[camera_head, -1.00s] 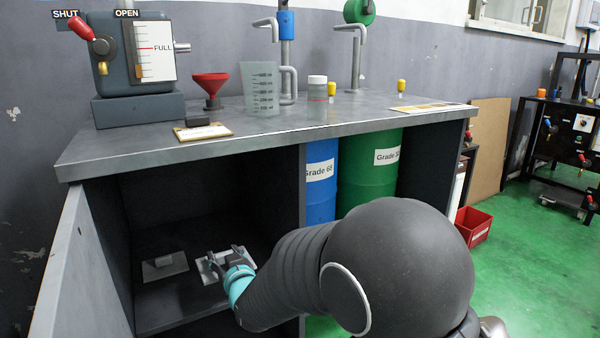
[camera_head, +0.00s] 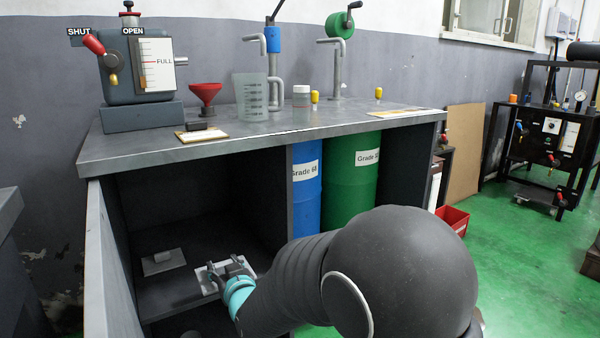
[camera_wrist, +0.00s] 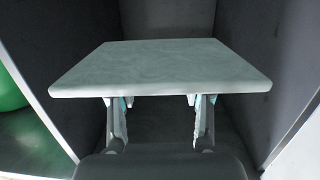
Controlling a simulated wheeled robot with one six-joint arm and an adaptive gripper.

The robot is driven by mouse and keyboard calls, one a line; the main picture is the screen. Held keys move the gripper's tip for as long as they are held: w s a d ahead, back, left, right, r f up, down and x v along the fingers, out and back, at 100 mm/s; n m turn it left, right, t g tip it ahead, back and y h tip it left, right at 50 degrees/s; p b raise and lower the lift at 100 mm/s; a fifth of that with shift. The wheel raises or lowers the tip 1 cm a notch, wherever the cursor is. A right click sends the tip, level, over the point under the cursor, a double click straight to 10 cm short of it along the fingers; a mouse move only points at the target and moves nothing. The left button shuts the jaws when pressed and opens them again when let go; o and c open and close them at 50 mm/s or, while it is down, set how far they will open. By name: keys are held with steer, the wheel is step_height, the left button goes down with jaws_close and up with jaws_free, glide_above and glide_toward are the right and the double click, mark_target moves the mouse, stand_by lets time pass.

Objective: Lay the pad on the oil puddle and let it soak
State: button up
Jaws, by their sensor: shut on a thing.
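A flat pale grey pad (camera_head: 208,281) is in my gripper (camera_head: 229,268), inside the left open bay of the bench. In the wrist view the pad (camera_wrist: 160,68) fills the upper middle, looks level, and rests across both fingers of my gripper (camera_wrist: 155,102). My gripper is shut on it; the grip itself is partly hidden under the pad. A second grey pad (camera_head: 152,268) with a raised block lies on the bay's shelf to the left. No oil puddle shows in these views.
The bay's side wall (camera_head: 108,270) and the benchtop (camera_head: 250,142) close around my arm. A blue drum (camera_head: 306,200) and a green drum (camera_head: 350,195) stand to the right. A red funnel (camera_head: 206,92) and a beaker (camera_head: 251,97) stand on top.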

steer(key=w+d+f+m+t+h+p, duration=0.1)
steer(key=d+f+m+h+p, duration=0.3)
steer(key=d, duration=0.7)
steer(key=w+d+f+h+p, duration=0.1)
steer(key=d+f, duration=0.6)
steer(key=d, duration=0.4)
steer(key=d+f+m+t+h+p, duration=0.1)
steer(key=d+f+m+h+p, duration=0.3)
steer(key=d, duration=0.8)
steer(key=s, duration=0.1)
steer(key=s+r+n, duration=0.1)
steer(key=s, duration=0.1)
steer(key=s+n+y+b, duration=0.1)
steer(key=shift+s+a+r, duration=0.1)
steer(key=shift+s+r, duration=0.1)
steer(key=shift+r, duration=0.05)
